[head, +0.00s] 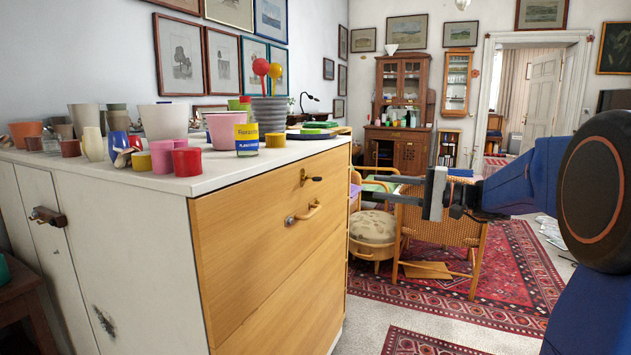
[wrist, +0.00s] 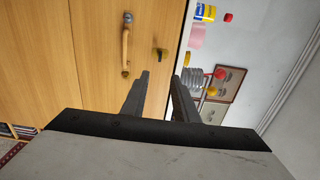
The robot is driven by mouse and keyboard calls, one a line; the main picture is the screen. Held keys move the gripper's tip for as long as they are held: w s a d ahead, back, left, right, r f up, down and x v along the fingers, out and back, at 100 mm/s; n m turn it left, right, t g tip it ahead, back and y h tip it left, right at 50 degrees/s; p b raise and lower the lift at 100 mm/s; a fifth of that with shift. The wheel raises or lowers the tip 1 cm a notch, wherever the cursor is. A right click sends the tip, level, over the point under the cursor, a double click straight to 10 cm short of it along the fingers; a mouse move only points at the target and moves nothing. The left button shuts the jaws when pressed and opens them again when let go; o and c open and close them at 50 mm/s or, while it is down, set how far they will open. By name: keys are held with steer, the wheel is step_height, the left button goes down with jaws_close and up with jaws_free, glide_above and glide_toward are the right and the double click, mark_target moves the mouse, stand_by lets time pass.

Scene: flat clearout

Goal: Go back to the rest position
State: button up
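My gripper (head: 358,194) is held in the air to the right of the wooden dresser (head: 268,235), its fingers pointing left toward the drawer front. In the wrist view my gripper (wrist: 163,75) shows two dark fingers with a clear gap and nothing between them. The gripper is open and empty. The wrist view is turned on its side and shows the dresser front (wrist: 80,60) with a curved drawer handle (wrist: 126,45). The fingers appear apart from the dresser. My blue arm comes in from the right in the head view.
The white dresser top (head: 205,185) holds several cups and pots, including a pink pot (head: 224,130), a yellow-and-blue can (head: 246,140) and a grey ribbed pot (head: 270,115). A wicker chair (head: 440,235) and a cushioned stool (head: 372,228) stand behind my gripper. The red rug (head: 510,280) lies open at right.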

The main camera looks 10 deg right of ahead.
steer(key=s+a+f+n+g+h, duration=0.25)
steer(key=s+a+f, duration=0.4)
steer(key=s, duration=0.35)
steer(key=s+a+f+n+g+h, duration=0.1)
steer(key=s+a+f+g+h, duration=0.4)
steer(key=s+f, duration=0.4)
steer(key=s+d+f+n+h, duration=0.1)
steer(key=s+d+f+h, duration=0.1)
steer(key=s, duration=0.3)
steer(key=s+d+f+n+t+h, duration=0.1)
steer(key=s+d+f+h, duration=0.1)
steer(key=s, duration=0.4)
steer(key=s+d+f+n+h, duration=0.1)
steer(key=s+d+f+h, duration=0.2)
steer(key=s+f, duration=0.2)
steer(key=shift+s+d+f+n+t, duration=0.25)
steer(key=shift+f+n+t, duration=0.1)
steer(key=shift+f, duration=0.25)
steer(key=shift+o, duration=0.2)
